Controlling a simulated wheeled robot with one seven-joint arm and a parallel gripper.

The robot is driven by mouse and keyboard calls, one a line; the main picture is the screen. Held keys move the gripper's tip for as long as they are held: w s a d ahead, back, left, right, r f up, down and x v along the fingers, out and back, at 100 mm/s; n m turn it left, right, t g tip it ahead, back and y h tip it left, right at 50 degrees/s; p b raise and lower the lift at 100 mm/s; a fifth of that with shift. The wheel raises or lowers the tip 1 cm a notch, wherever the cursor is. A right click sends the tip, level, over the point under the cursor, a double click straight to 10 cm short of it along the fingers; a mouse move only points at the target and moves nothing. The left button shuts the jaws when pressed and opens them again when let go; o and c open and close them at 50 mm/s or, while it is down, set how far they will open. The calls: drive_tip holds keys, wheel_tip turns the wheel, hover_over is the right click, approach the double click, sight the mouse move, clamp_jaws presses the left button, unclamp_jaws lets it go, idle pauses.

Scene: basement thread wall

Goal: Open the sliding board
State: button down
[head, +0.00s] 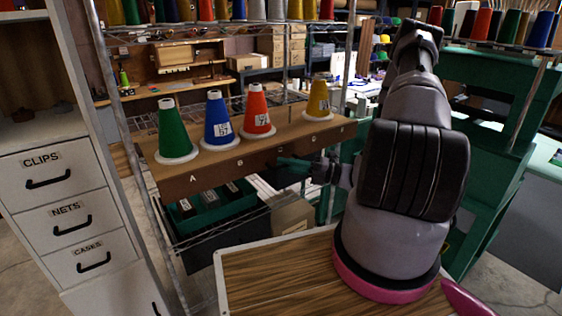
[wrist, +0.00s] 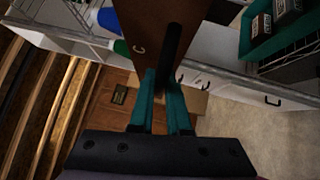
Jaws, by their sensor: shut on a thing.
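The sliding board (head: 185,188) is a long brown wooden board on the wire rack, with the letters A, B and C visible along its front edge. In the wrist view the board (wrist: 150,22) runs up from my fingers. My gripper (head: 284,161) reaches in from the right to the front edge, with teal fingers. In the wrist view my gripper (wrist: 161,75) is shut on a dark bar-shaped handle (wrist: 173,45) at the board. The exact contact is partly hidden by the fingers.
Green (head: 173,130), blue (head: 218,122), red (head: 257,112) and yellow (head: 318,98) thread cones stand on the board. Below are a green bin (head: 215,212) and a cardboard box (head: 291,213). A white drawer cabinet (head: 50,190) is left; a green frame (head: 490,150) stands right.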

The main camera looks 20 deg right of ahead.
drive_tip(key=shift+s, duration=0.1)
drive_tip(key=c, duration=0.9)
unclamp_jaws()
drive_tip(key=shift+d, duration=0.15)
drive_tip(key=v, duration=1)
drive_tip(key=shift+s+d, duration=0.2)
drive_tip(key=shift+d, duration=0.05)
